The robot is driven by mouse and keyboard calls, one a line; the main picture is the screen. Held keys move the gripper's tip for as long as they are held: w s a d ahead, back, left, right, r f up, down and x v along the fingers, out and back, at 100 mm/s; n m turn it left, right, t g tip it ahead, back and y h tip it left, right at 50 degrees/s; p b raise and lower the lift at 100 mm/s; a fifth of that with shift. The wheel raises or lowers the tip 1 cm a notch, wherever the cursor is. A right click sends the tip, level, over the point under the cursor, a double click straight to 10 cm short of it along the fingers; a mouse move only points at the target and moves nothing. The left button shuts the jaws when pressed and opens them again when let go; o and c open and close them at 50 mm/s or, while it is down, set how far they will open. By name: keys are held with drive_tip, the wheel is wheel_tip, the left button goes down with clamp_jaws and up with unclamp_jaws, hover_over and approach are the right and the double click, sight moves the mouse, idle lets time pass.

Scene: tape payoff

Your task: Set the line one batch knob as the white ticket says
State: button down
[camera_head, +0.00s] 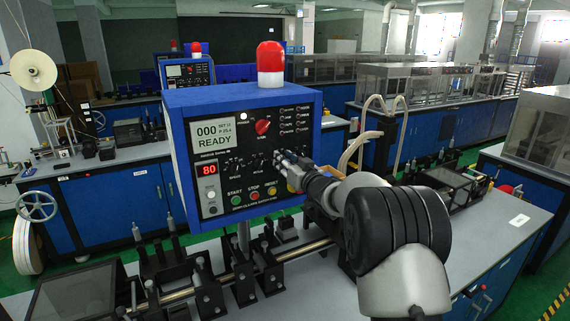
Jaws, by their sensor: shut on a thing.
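The blue control box (247,152) has a dark front panel and a red-and-white beacon (270,66) on top. Its pale display (212,135) reads 000 and READY, with small print I cannot read surely. A red rotary knob (263,127) sits right of the display, clear of my gripper. My gripper (284,158) is at the panel's lower right, below that knob. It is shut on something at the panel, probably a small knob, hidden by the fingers. A small white card (519,220) lies on the right bench; its writing is too small to read.
A red readout (210,169) shows 80. A shaft with black clamps (204,288) runs along the bench under the box. Open bench top (325,285) lies in front.

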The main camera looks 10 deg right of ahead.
drive_tip(key=shift+a+n+b, duration=0.1)
drive_tip(key=shift+n+b, duration=1.15)
drive_tip(key=shift+n, duration=0.95)
drive_tip(key=c, duration=1.7)
unclamp_jaws()
drive_tip(key=shift+s, duration=0.1)
drive_tip(key=v, duration=1.2)
